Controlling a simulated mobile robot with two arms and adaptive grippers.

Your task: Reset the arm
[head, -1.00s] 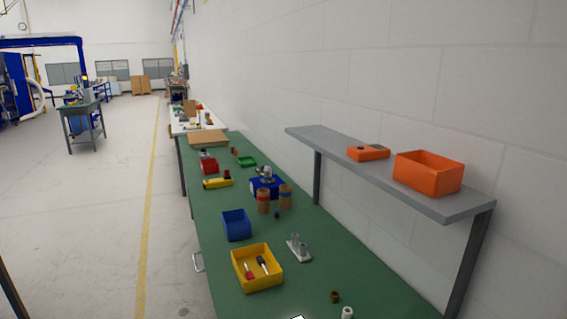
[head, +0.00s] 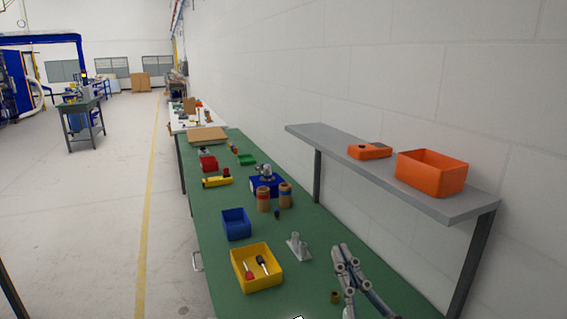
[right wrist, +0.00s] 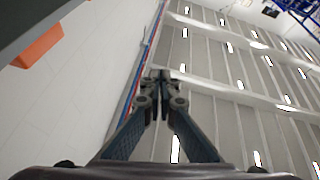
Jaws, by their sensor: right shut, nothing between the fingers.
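My right gripper (head: 346,252) has its grey fingers in the lower right of the head view, above the green workbench (head: 215,278). Its fingers are together with nothing between them. In the right wrist view the closed fingertips (right wrist: 160,76) point up toward the ceiling. My left gripper does not show in the head view.
A grey shelf (head: 440,210) with an orange bin (head: 430,180) overhangs the bench at the right.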

